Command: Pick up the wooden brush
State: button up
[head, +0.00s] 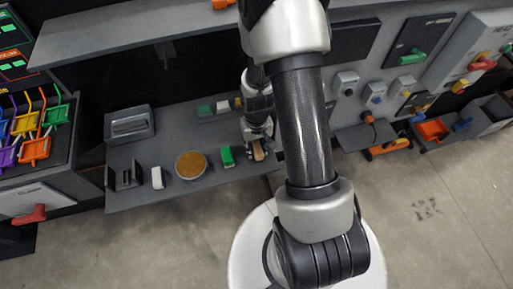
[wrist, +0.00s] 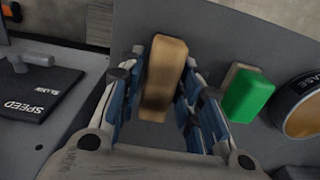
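The wooden brush (wrist: 163,75) is a tan wooden block in the wrist view, lying between the two fingers of my gripper (wrist: 162,85). The fingers, with blue inner pads, stand apart on either side of it, with a narrow gap visible on the left. Contact on the right side cannot be told. In the head view the brush (head: 258,153) lies near the front edge of the grey shelf (head: 215,180), just below my gripper (head: 258,138), which partly hides it.
A green-and-white block (head: 227,156) lies left of the brush, with a round tan-topped container (head: 190,165) beyond it. A white block (head: 157,177) and a dark holder (head: 124,176) stand further left. An upper shelf (head: 150,32) overhangs. A black SPEED panel (wrist: 40,105) is at left in the wrist view.

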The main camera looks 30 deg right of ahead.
aim_at(256, 145)
grip_shut()
jog(key=shift+r, duration=0.15)
notch_tip(256, 145, up, 20)
jog(key=p, duration=0.6)
jog(key=shift+p, duration=0.35)
jog(key=shift+r, duration=0.1)
